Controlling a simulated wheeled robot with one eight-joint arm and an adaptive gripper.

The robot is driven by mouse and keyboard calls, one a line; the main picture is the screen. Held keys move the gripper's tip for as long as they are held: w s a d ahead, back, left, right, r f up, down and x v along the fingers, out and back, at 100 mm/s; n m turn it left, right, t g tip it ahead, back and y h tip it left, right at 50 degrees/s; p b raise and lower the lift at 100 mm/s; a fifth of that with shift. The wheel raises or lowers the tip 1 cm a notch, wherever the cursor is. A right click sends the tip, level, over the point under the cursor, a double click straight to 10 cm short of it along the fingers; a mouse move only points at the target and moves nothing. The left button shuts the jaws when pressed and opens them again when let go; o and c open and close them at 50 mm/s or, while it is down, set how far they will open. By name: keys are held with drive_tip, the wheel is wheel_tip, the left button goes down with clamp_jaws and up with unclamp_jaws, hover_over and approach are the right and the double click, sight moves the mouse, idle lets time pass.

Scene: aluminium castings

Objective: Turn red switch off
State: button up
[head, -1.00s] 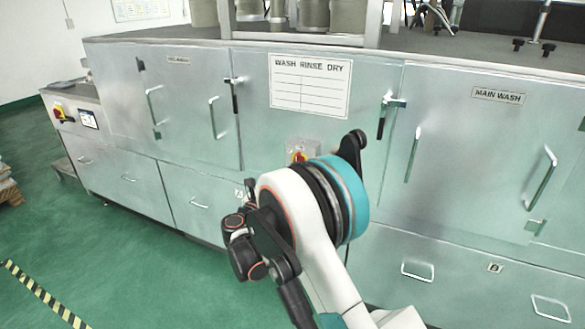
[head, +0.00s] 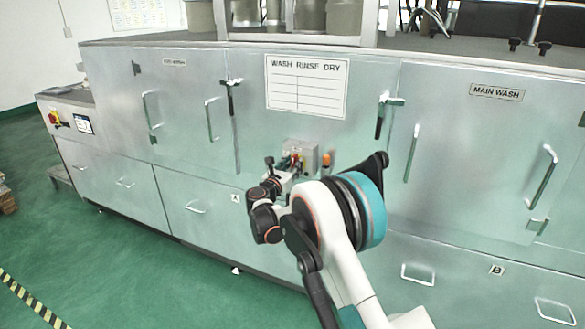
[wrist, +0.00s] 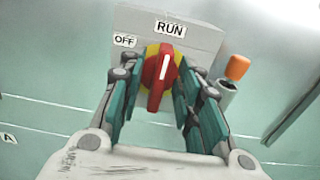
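The red switch (wrist: 158,82) is a red rotary handle on a yellow disc, mounted on a grey box (wrist: 205,38) on the machine front. In the wrist view its handle stands near upright, with its white line toward the RUN label (wrist: 170,29); the OFF label (wrist: 125,41) is to the left. My gripper (wrist: 155,97) is open, its fingers on either side of the switch; I cannot tell whether they touch it. In the head view the switch (head: 297,159) is partly hidden by my gripper (head: 285,170).
An orange-topped knob (wrist: 237,67) sticks out right of the box. A latch handle (head: 381,118) and door handles are on the machine front. Another red switch (head: 53,117) is on the far left panel. Green floor lies open at left.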

drive_tip(key=shift+c, duration=0.3)
clamp_jaws()
drive_tip(key=shift+n, duration=0.4)
drive_tip(key=n, duration=1.1)
drive_tip(key=a+f+n, duration=0.1)
drive_tip(key=n, duration=0.5)
drive_tip(key=shift+w, duration=0.2)
idle(0.3)
